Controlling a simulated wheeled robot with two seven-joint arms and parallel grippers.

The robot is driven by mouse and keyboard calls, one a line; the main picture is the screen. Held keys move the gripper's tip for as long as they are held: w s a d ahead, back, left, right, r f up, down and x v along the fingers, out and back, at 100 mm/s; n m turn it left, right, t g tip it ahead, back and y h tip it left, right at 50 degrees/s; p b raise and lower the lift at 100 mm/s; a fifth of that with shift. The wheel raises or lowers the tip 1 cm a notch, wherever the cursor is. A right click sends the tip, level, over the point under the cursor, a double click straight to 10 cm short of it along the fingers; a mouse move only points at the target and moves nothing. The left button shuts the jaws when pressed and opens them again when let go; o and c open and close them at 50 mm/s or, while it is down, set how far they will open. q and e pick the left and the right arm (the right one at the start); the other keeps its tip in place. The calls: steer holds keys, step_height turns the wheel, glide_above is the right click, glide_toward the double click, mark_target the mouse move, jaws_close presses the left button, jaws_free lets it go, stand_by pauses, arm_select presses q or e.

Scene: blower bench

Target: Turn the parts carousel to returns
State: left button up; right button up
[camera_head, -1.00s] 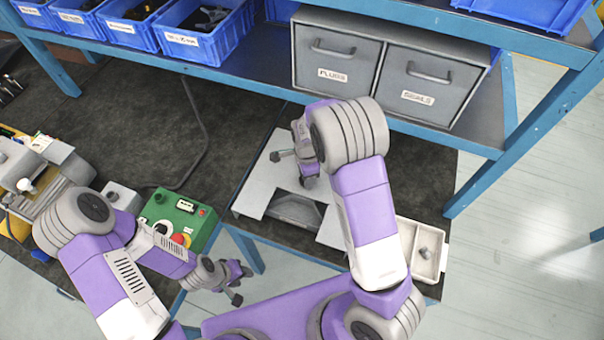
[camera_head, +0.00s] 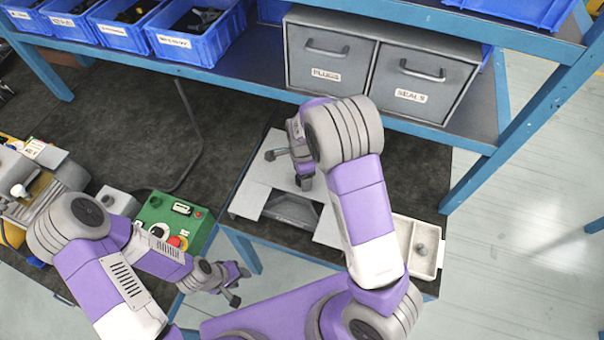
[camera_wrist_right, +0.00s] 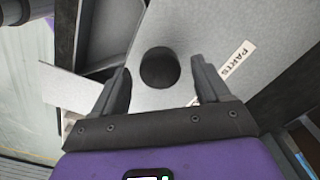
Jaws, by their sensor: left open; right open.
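The parts carousel (camera_head: 252,196) is a pale grey plate with an open pocket, on the dark bench at centre. In the right wrist view it (camera_wrist_right: 200,30) carries a white "PARTS" label (camera_wrist_right: 238,60) and a round dark knob (camera_wrist_right: 159,67). My right gripper (camera_head: 287,168) is over the carousel, its fingers apart. In the right wrist view the fingers of this gripper (camera_wrist_right: 160,75) stand on both sides of the knob, with gaps showing. My arm hides part of the carousel in the head view. My left gripper (camera_head: 239,285) is open and empty, low at centre-left, away from the carousel.
A green control box (camera_head: 172,220) with a red button stands left of the carousel. A cream tray (camera_head: 418,247) is to the right. Grey drawers (camera_head: 380,65) marked PLUGS and SEALS and blue bins (camera_head: 200,45) are on the shelf behind.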

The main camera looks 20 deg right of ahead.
arm_select(q)
steer(key=shift+r+p, duration=0.6)
steer(key=shift+r, duration=0.05)
arm_select(e)
step_height(320, 180, up, 7)
steer(key=shift+r, duration=0.1)
arm_select(q)
steer(key=shift+r, duration=0.1)
